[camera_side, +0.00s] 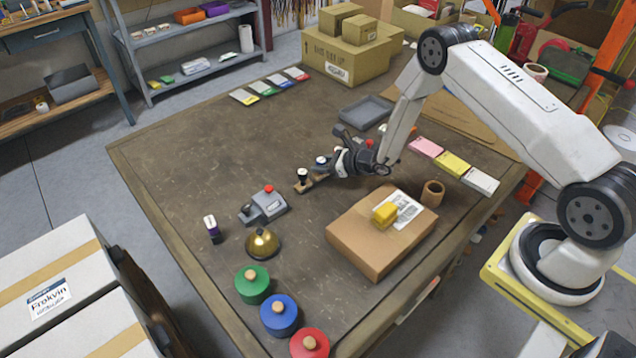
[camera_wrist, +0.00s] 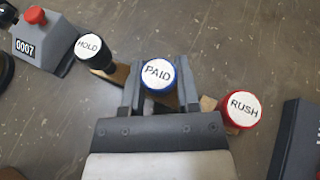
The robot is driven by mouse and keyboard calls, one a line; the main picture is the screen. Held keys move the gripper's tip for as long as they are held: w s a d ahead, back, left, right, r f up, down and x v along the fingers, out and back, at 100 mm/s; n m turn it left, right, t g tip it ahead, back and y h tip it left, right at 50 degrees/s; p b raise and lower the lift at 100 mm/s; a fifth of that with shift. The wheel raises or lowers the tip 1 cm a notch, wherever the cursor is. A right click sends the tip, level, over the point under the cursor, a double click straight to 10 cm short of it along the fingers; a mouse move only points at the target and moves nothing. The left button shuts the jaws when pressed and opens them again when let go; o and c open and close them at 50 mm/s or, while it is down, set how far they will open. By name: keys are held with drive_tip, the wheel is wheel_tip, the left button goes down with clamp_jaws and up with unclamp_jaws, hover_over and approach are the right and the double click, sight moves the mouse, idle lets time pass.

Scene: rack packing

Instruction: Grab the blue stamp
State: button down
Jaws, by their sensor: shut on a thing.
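The blue stamp (camera_wrist: 158,74), a blue-rimmed round head marked PAID, sits between the two fingers of my gripper (camera_wrist: 158,92) in the wrist view. The fingers are shut on it from both sides. A black stamp (camera_wrist: 90,48) marked HOLD is to its left, and a red stamp (camera_wrist: 242,108) marked RUSH is to its right. Parts of a wooden rack (camera_wrist: 118,76) show beneath them. In the side view my gripper (camera_side: 330,164) is low over the table at the rack (camera_side: 306,187), with the black stamp (camera_side: 302,174) at its near end. The red stamp is hard to make out there.
A grey numbering stamp with a red knob (camera_side: 264,207) and a brass bell (camera_side: 262,245) stand left of the rack. A cardboard box (camera_side: 365,250) with a yellow block (camera_side: 385,215) lies in front. A grey tray (camera_side: 366,112) is behind.

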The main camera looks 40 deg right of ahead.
drive_tip(key=shift+r, duration=0.2)
drive_tip(key=shift+r, duration=0.9)
drive_tip(key=s+r, duration=1)
drive_tip(key=s, duration=0.4)
drive_tip(key=shift+a+r, duration=0.35)
drive_tip(key=shift+r, duration=0.05)
